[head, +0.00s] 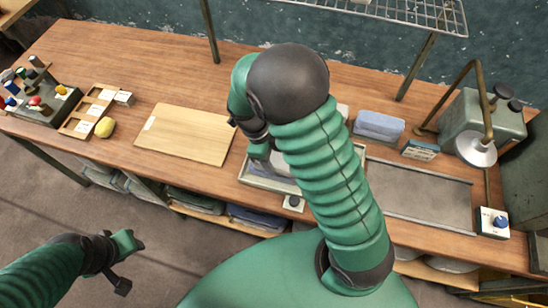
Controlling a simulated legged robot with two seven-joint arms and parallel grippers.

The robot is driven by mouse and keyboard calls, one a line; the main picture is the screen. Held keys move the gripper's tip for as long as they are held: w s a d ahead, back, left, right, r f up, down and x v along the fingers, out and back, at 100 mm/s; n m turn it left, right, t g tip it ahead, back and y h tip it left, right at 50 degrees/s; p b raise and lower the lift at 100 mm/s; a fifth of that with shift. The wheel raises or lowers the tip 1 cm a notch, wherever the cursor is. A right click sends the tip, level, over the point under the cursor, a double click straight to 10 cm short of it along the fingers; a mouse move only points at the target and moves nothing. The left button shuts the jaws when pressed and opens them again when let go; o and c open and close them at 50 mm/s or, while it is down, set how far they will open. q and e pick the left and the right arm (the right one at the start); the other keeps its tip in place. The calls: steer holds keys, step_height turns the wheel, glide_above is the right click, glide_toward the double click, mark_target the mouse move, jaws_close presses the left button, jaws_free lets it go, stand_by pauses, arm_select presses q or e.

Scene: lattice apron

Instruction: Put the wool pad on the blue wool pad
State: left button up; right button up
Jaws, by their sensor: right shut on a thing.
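A blue wool pad (378,125) lies flat on the bench at the back, right of my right arm. My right gripper (262,152) is low over the shallow framed tray (252,181) in the middle of the bench. It is shut on a greyish thing that looks like the wool pad, mostly hidden by my arm and gripper. My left gripper (126,262) is open and empty over the floor, in front of the bench at lower left.
A wooden board (185,134) lies left of the tray. A dark flat tray (418,192) lies to the right. A green tank with a lamp-like spout (480,120) stands at far right. A small labelled box (420,150) sits near the blue pad. A wire rack (410,12) hangs above.

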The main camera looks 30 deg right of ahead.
steer(key=shift+w+a, duration=0.1)
steer(key=shift+a, duration=0.2)
steer(key=o, duration=1)
steer(key=shift+a, duration=0.2)
steer(key=o, duration=0.3)
steer(key=shift+a, duration=0.25)
steer(key=shift+o, duration=0.2)
steer(key=shift+d+r, duration=0.1)
steer(key=shift+d, duration=0.2)
steer(key=shift+w+r, duration=0.15)
steer(key=shift+r, duration=0.15)
steer(key=v, duration=1.1)
steer(key=s+a+f+n+t+y, duration=0.1)
steer(key=s+f+n+t, duration=0.1)
steer(key=n, duration=1.2)
steer(key=s+a+f+n+t+y, duration=0.1)
steer(key=s+n, duration=0.4)
steer(key=n, duration=0.8)
steer(key=shift+a+f+n+t, duration=0.15)
steer(key=shift+f+n+t, duration=0.25)
steer(key=shift+f+t, duration=0.65)
